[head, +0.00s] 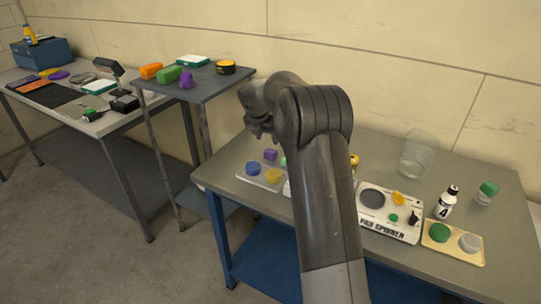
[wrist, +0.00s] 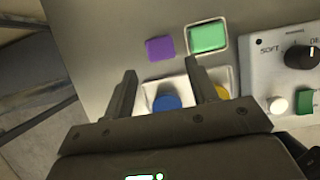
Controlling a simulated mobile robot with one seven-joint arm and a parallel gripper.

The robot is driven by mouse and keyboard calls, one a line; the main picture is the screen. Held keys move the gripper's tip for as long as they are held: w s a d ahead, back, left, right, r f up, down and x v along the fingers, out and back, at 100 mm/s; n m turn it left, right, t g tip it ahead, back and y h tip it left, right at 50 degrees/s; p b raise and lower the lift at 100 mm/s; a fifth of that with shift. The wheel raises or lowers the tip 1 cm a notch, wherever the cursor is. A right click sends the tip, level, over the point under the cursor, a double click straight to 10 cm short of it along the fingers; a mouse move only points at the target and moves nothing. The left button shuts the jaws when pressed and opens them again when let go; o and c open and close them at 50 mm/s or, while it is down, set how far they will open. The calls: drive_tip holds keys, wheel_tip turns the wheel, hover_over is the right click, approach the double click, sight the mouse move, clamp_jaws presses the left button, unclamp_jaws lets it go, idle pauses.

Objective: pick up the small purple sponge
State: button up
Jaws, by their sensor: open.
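The small purple sponge (head: 270,154) is a little block on the grey table, at its left end behind a pale tray. In the wrist view the sponge (wrist: 159,48) lies beyond my fingertips, roughly centred between their lines, with nothing touching it. My gripper (wrist: 161,72) is open and empty, its fingers over the tray with the blue and yellow round pieces.
A green block in a white-rimmed dish (wrist: 208,36) sits close to the sponge's right. A white control panel (wrist: 285,75) with a knob is farther right. The pale tray (head: 244,178) holds a blue disc (wrist: 166,102). Another purple object (head: 186,80) stands on the higher stand.

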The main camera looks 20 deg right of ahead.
sight(271, 151)
drive_tip(key=x, duration=0.9)
drive_tip(key=shift+f, duration=0.2)
drive_tip(key=c, duration=0.7)
